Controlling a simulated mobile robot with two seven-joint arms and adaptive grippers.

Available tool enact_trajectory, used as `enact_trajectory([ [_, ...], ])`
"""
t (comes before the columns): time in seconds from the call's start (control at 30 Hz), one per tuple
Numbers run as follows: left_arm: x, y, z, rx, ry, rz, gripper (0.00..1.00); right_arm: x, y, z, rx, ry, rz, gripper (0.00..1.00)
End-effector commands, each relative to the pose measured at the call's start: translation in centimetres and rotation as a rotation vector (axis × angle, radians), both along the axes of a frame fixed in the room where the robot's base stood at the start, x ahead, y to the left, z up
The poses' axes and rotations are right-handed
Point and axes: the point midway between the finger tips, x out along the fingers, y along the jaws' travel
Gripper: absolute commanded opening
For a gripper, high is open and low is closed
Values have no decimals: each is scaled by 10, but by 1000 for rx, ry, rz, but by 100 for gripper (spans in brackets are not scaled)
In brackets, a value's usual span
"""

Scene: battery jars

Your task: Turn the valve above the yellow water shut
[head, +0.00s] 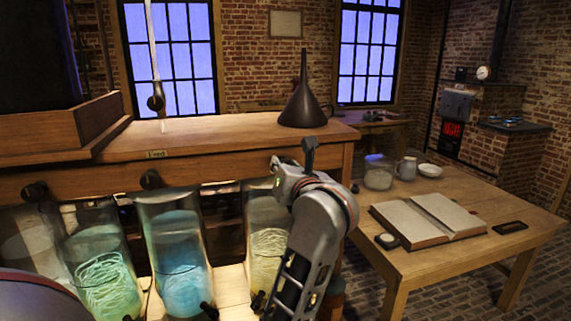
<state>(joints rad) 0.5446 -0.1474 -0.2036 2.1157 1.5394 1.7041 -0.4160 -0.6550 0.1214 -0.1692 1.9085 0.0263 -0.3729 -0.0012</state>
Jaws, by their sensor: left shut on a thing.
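The jar of yellow water (268,252) is the rightmost of the glass jars standing under the wooden ledge. A pale coil shows inside it. My left gripper (278,172) is just above this jar, at the front of the ledge. It is shut on the valve there. The gripper hides most or all of that valve, so I cannot tell how its handle is turned. My left forearm covers part of the jar's right side. My right gripper is not in view.
A jar of blue water (178,275) and a jar of green water (97,265) stand to the left, with dark valves (150,180) along the ledge. A dark funnel (303,102) stands on the ledge. A table with an open book (428,219) is at right.

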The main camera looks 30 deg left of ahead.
Motion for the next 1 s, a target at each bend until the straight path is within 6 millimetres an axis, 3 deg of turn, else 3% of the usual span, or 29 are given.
enact_trajectory([
  [0.5,1,-1,-1,256,301,-2,4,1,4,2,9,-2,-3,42],
  [1.0,1,-1,-1,326,385,-2,4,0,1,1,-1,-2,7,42],
])
